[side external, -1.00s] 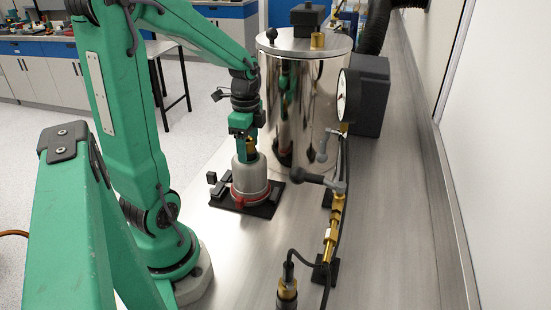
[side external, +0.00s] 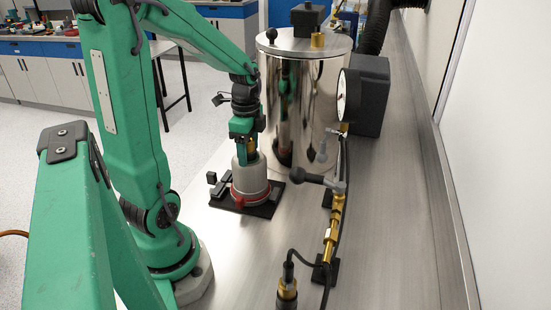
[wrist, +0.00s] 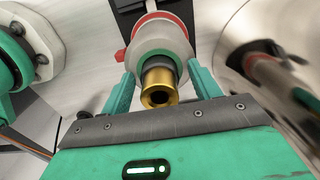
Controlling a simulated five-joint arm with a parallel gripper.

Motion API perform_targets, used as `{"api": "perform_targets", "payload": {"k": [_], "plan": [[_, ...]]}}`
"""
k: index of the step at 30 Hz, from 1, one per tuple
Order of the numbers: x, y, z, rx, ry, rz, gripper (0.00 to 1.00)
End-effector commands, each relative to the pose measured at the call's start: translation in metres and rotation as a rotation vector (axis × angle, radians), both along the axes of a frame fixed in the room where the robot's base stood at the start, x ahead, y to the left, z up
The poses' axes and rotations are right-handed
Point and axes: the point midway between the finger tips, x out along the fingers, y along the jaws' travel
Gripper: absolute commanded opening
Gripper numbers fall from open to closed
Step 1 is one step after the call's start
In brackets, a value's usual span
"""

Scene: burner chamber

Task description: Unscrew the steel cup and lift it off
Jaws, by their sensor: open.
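The steel cup (side external: 250,178) is a grey, rounded, upright body seated in a red ring (side external: 250,193) on a black base plate (side external: 262,209). In the wrist view the cup (wrist: 160,38) shows beyond the fingertips, with a dark collar and a brass fitting (wrist: 158,84) on its top. My gripper (side external: 246,156) is directly above the cup. In the wrist view my gripper (wrist: 164,76) is open, with one green finger on each side of the brass fitting and visible gaps between. The fingers hold nothing.
A shiny steel cylinder (side external: 305,110) stands close behind and right of the cup. A dial gauge (side external: 348,95) and a brass pipe line with valve handles (side external: 333,215) lie to the right.

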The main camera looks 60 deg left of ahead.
Motion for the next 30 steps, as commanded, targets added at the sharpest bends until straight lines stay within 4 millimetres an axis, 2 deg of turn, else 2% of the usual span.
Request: {"api": "perform_targets", "payload": {"k": [30], "plan": [[-0.0001,-0.0001,0.0038,0.000,0.000,-0.029,0.62]]}}
